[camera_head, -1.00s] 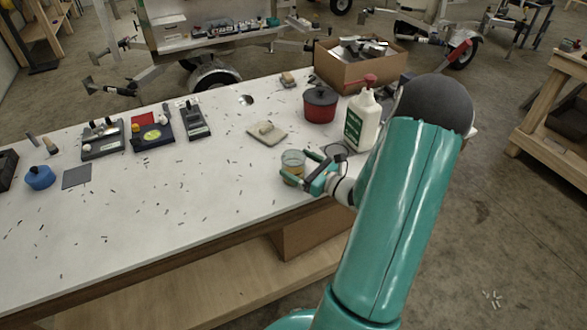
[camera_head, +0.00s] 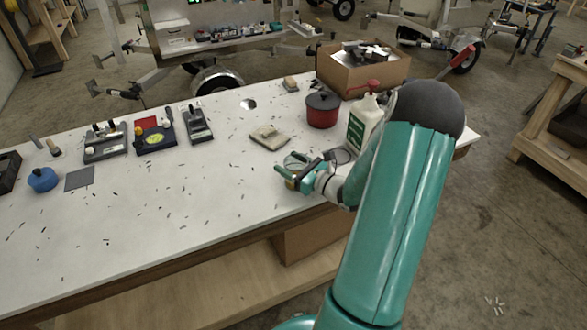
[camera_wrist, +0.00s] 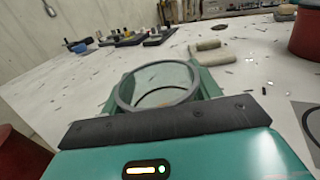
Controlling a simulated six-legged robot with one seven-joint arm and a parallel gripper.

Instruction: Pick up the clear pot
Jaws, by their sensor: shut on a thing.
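The clear pot (camera_wrist: 160,84) is a see-through round jar with a grey rim. In the wrist view it stands between the two green fingers of my gripper (camera_wrist: 163,92), which are shut on it. In the head view my gripper (camera_head: 292,177) is over the white table near its front edge, and the pot (camera_head: 296,160) is partly hidden by the fingers. I cannot tell whether the pot's base is touching the table.
A red pot with dark lid (camera_head: 322,110) and a white bottle with red pump (camera_head: 361,122) stand behind my gripper. A beige pad (camera_head: 269,136) lies beyond it. A cardboard box (camera_head: 362,68) stands at the back.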

